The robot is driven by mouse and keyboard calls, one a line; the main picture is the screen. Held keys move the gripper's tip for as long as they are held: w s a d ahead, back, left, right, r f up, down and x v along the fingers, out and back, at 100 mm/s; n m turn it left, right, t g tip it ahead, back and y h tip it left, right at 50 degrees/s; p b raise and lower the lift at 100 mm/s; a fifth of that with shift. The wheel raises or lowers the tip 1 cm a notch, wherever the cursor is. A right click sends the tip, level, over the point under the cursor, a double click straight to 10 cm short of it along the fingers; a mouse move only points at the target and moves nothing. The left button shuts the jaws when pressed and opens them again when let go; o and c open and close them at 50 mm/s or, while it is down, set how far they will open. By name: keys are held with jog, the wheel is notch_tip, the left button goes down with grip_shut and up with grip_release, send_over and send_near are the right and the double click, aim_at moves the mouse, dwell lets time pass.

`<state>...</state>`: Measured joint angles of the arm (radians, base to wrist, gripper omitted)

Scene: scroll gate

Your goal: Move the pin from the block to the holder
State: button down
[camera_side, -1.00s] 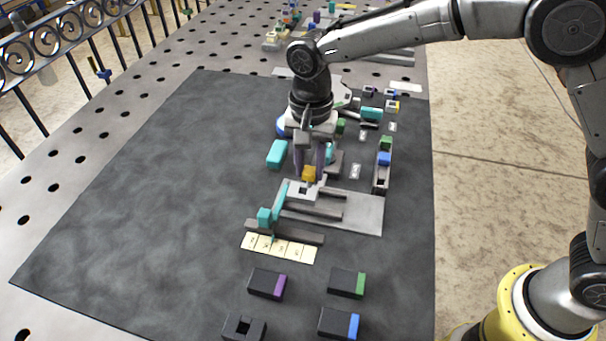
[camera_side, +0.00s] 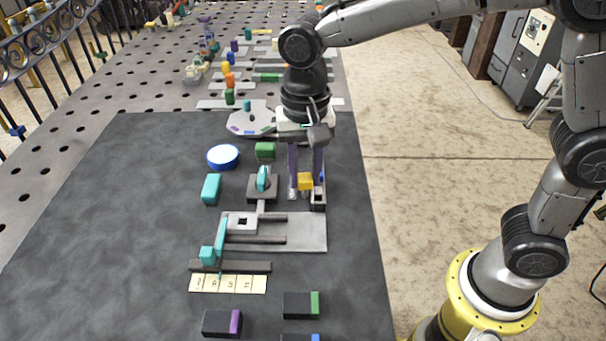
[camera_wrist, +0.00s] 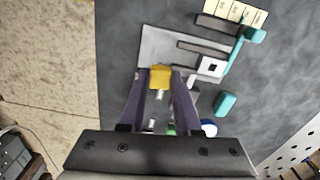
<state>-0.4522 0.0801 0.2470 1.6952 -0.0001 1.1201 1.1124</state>
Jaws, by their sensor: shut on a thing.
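My gripper (camera_side: 305,178) has purple fingers and is shut on the yellow pin (camera_side: 305,182). In the wrist view the pin (camera_wrist: 160,77) sits between the fingertips. The white block (camera_side: 242,223) with a dark square hole stands on the grey plate (camera_side: 300,235), left of and nearer than the gripper. It also shows in the wrist view (camera_wrist: 211,67), with its hole empty. A narrow grey piece with a square opening, which looks like the holder (camera_side: 318,197), lies just right of and below the pin, partly hidden by the gripper. I cannot tell the pin's height above it.
A teal lever (camera_side: 262,180) on a dark base stands left of the gripper. A teal slider (camera_side: 208,254) sits on a dark rail by a numbered strip (camera_side: 228,283). The mat's left is clear.

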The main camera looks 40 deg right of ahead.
jog(key=shift+m, duration=0.7)
jog(key=shift+w+d+f, duration=0.65)
jog(key=shift+d+f, duration=0.65)
jog(key=shift+f, duration=0.05)
jog(key=shift+w+d+f, duration=0.6)
jog(key=shift+d+f, duration=0.75)
jog(key=shift+f, duration=0.05)
jog(key=shift+w+d+f, duration=0.65)
jog(key=shift+d+f, duration=0.65)
jog(key=shift+f, duration=0.05)
jog(key=shift+f, duration=1.85)
jog(key=shift+c, duration=0.2)
grip_release()
jog(key=shift+r, duration=0.1)
notch_tip(320, 180, up, 7)
